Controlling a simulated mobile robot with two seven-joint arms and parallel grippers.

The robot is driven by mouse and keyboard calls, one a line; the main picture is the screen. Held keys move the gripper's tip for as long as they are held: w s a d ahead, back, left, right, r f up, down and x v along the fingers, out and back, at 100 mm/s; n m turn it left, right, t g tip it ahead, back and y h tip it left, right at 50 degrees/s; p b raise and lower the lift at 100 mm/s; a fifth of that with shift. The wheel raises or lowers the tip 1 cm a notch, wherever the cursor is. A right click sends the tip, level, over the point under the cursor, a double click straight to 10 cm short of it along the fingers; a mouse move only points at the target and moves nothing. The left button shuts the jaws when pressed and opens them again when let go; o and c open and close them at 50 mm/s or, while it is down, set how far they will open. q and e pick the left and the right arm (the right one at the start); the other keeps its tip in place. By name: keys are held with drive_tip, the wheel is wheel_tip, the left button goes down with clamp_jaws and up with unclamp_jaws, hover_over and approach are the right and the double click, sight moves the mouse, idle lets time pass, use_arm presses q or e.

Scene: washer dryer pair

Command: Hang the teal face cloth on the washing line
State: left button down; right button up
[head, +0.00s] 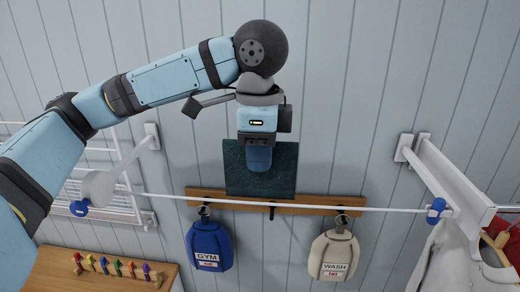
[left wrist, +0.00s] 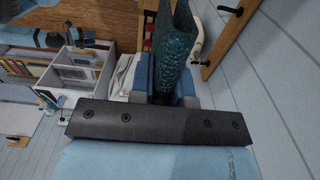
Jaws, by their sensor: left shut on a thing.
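My left gripper (head: 259,165) points down and is shut on the teal face cloth (head: 240,183), which hangs as a dark square sheet from its fingers. In the left wrist view the cloth (left wrist: 175,48) is folded between the two blue-grey fingers of the gripper (left wrist: 166,88). The white washing line (head: 330,208) runs across the head view between two wall brackets. The cloth's lower edge appears close to the line; I cannot tell whether they touch. My right gripper is in neither view.
Blue clips (head: 437,207) sit at the line's ends. A white rack (head: 115,195) is at left, a white garment (head: 450,262) at right.

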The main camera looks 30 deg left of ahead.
sight(260, 177)
use_arm(q)
drive_tip(key=shift+s+f, duration=0.1)
drive_tip(key=shift+f, duration=1.9)
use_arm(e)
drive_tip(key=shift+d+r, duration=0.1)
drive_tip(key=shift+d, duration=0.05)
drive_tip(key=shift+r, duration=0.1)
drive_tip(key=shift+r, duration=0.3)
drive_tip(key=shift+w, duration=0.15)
use_arm(q)
drive_tip(key=shift+f, duration=0.15)
